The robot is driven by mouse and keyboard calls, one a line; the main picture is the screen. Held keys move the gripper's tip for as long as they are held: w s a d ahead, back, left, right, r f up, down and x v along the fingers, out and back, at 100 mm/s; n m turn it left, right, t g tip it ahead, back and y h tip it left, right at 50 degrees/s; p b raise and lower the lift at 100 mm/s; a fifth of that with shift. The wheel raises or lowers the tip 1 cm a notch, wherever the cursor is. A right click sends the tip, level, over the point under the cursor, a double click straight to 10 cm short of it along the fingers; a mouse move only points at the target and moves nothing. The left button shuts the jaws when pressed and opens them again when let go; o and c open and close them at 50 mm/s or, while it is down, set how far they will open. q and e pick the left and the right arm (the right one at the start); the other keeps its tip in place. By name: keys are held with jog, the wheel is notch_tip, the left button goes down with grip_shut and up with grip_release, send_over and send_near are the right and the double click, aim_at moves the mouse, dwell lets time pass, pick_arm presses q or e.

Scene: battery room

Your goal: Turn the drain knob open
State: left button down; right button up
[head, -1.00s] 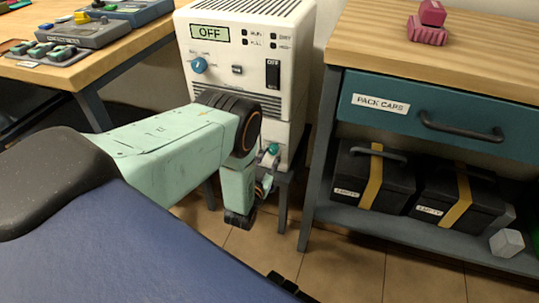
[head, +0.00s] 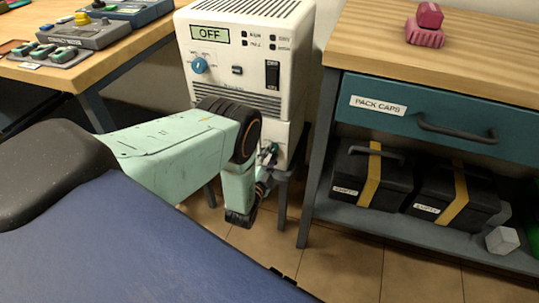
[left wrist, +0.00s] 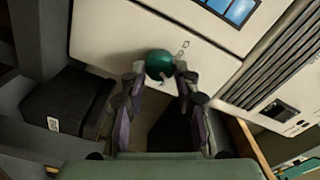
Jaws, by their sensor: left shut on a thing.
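The drain knob (left wrist: 159,64) is a round teal knob on the pale front panel of the white unit (head: 248,48), low on its front. In the head view the knob is mostly hidden behind my left gripper (head: 267,158). In the left wrist view my left gripper (left wrist: 160,77) has one finger on each side of the knob, shut on it. A small marking sits beside the knob, too small to read. The unit's display reads OFF. My right gripper is not in view.
The unit stands on a dark metal stand between a wooden workbench (head: 60,78) with devices at left and a wood-topped cabinet (head: 480,40) at right. The cabinet has a PACK CAPS drawer (head: 380,104) and black cases (head: 372,172) below. Tiled floor lies clear in front.

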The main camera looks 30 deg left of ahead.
pick_arm(q)
jog(key=shift+m, duration=1.5)
jog(key=c, duration=1)
grip_release()
jog(key=shift+s, duration=0.1)
jog(key=v, duration=1.2)
jog(key=shift+d, duration=0.1)
